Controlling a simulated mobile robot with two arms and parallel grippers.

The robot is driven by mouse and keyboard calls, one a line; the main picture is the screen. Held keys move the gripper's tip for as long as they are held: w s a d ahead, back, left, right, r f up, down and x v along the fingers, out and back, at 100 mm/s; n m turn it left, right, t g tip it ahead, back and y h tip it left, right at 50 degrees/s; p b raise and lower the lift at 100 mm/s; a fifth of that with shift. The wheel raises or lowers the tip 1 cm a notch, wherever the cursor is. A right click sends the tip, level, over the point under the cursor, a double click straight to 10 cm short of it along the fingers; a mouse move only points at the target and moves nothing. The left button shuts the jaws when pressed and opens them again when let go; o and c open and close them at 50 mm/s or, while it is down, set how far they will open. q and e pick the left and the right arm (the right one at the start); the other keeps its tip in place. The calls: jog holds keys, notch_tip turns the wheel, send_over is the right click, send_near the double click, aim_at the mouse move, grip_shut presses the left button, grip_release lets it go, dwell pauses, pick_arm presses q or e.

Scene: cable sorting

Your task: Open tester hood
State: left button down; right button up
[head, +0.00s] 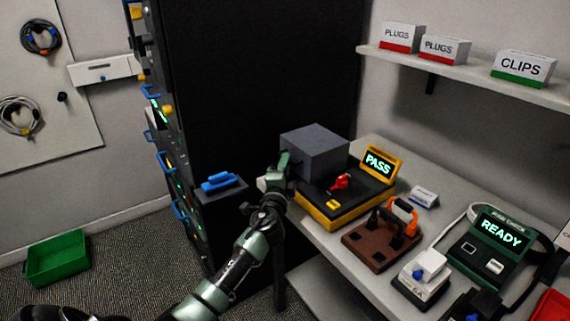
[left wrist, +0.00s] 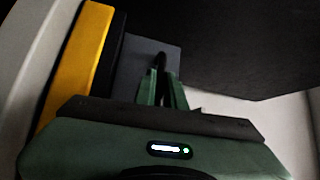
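The tester (head: 345,207) is a yellow and black unit on the bench, with a lit screen (head: 378,163) reading PASS and a red part on its top. Its grey box-like hood (head: 315,150) sits over the tester's rear left part. My left gripper (head: 283,165) is at the hood's left side. In the left wrist view, the fingers (left wrist: 163,88) are close together around a slim dark handle (left wrist: 160,60) in front of the grey hood (left wrist: 136,62). The gripper hides part of the handle. My right gripper does not show.
A tall dark rack (head: 260,75) stands behind and left of the tester. A brown fixture with an orange clamp (head: 404,214) stands to its right, then a green READY unit (head: 490,250). A shelf above holds PLUGS and CLIPS boxes. A green bin (head: 58,258) is on the floor.

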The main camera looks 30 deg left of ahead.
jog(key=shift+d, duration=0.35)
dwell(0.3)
pick_arm(q)
jog(key=shift+f, duration=0.1)
dwell(0.8)
